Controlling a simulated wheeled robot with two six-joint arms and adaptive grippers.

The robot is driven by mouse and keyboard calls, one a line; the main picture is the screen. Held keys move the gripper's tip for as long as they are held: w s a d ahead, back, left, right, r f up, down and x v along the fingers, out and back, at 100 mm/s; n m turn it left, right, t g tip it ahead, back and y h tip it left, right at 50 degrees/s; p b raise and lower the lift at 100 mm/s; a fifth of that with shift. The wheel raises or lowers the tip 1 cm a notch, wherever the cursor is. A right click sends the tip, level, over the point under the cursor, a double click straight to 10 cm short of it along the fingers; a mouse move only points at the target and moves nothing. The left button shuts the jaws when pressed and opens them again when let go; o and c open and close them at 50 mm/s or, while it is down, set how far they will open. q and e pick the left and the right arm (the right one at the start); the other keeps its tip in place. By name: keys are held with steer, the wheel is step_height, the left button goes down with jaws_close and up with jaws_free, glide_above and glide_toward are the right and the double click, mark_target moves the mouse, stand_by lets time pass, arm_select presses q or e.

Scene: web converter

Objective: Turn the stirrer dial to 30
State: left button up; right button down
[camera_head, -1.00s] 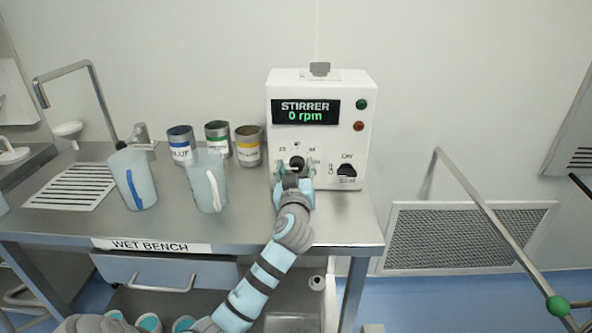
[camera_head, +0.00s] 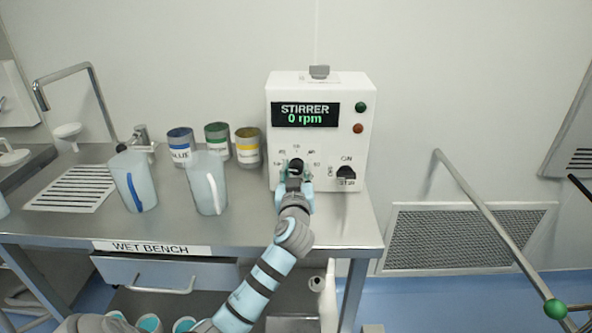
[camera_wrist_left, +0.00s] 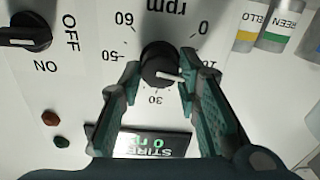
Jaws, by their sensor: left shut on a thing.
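The stirrer box (camera_head: 285,140) is white and stands on the bench against the wall, with its display (camera_head: 305,115) reading 0 rpm. Its round black dial (camera_head: 296,166) is low on the front; it also shows in the left wrist view (camera_wrist_left: 158,62). There the panel appears upside down, and the dial's white pointer points right and slightly down, between the 10 and 30 marks. My left gripper (camera_head: 294,174) is shut on the dial, one finger on each side, as the wrist view (camera_wrist_left: 160,80) shows. Fingers hide part of the scale. My right gripper is not in view.
An ON/OFF switch (camera_head: 346,173) sits right of the dial, with green and red lamps above. Several labelled cans (camera_head: 247,148) and two translucent jugs (camera_head: 134,182) stand left of the box. The bench's right edge is close to the box.

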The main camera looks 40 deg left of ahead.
arm_select(q)
steer(key=m+p, duration=0.2)
steer(key=m, duration=0.2)
steer(key=m+p, duration=0.2)
steer(key=m, duration=0.2)
steer(key=shift+d, duration=0.1)
steer(key=m+p, duration=0.2)
steer(key=m, duration=0.2)
steer(key=shift+m, duration=0.3)
steer(key=shift+w+d+f+m+p, duration=0.1)
steer(key=shift+m+p, duration=0.2)
steer(key=shift+m, duration=0.55)
steer(key=shift+f+m+p, duration=0.1)
steer(key=shift+m+p, duration=0.2)
steer(key=shift+m, duration=0.55)
steer(key=o, duration=1.1)
steer(key=shift+o, duration=0.2)
